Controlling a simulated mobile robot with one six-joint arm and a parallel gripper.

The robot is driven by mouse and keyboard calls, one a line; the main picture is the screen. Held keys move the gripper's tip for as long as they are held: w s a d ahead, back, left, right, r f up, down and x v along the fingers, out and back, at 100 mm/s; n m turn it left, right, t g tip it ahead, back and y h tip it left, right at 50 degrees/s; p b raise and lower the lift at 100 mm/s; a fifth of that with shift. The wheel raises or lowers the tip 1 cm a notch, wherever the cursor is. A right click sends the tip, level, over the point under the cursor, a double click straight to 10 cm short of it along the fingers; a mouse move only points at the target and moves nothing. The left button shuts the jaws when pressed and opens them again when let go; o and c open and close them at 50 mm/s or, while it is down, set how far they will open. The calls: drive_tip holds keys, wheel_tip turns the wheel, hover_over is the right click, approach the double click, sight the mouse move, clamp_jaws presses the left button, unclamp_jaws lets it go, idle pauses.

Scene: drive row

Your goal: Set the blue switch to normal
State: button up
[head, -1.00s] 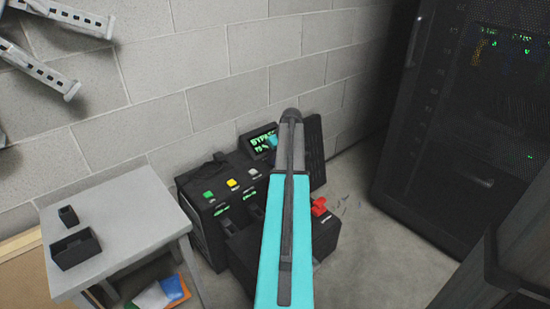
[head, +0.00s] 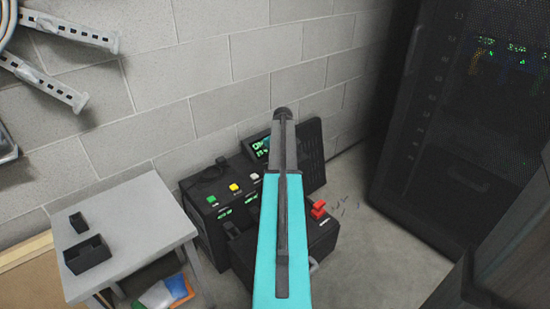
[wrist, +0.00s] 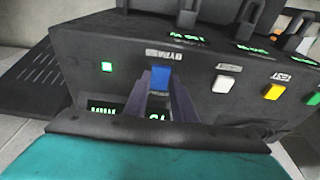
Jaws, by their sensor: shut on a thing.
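The blue switch (wrist: 160,77) is a small blue lever on the front of a dark control unit, in the wrist view. My gripper (wrist: 159,91) is shut on it, with one grey finger on each side. Which way the lever is set, I cannot tell. In the head view my arm covers the gripper and the blue switch. The control unit (head: 200,220) stands by the wall there. Its green-lit display (head: 262,147) is partly covered by my arm; it also shows in the wrist view (wrist: 103,107), cut by my own body.
White (head: 254,177), yellow (head: 234,188) and green (head: 211,199) switches sit in the same row. A red switch (head: 318,209) is on the box in front. A grey table (head: 140,215) stands left and a dark rack (head: 455,150) right.

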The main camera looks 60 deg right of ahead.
drive_tip(key=shift+w+r+g+p, duration=0.2)
drive_tip(key=shift+g+p, duration=0.1)
drive_tip(key=shift+p, duration=0.6)
drive_tip(key=shift+f, duration=0.2)
drive_tip(key=o, duration=1.1)
drive_tip(key=shift+c, duration=0.2)
drive_tip(key=shift+r, duration=0.15)
wheel_tip(320, 180, up, 14)
drive_tip(key=s+p, duration=0.1)
drive_tip(key=p, duration=0.1)
drive_tip(key=shift+s+a+f, duration=0.2)
drive_tip(key=shift+f, duration=0.05)
drive_tip(key=shift+s, duration=0.1)
